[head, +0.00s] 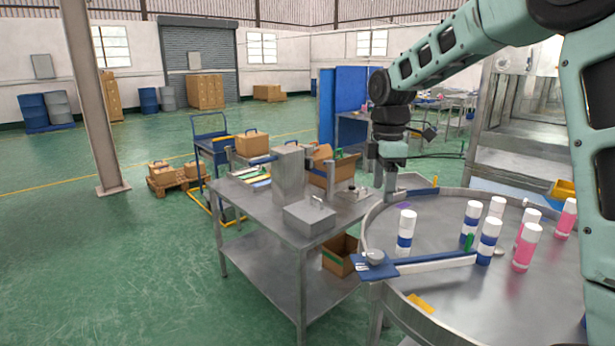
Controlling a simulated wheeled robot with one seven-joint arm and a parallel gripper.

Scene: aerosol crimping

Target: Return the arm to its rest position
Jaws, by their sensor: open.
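My arm, mint green with black joints, reaches in from the upper right of the head view. White-capped cans with blue bands stand upright on the turntable, one alone (405,232) below my gripper and several more to the right. Pink cans (526,247) stand at the right. My gripper is apart from the cans.
A steel table (262,225) left of the turntable holds grey metal boxes (309,215) and a cardboard box (335,165). A blue and white guide rail (435,263) crosses the turntable. A blue trolley (210,150) stands behind.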

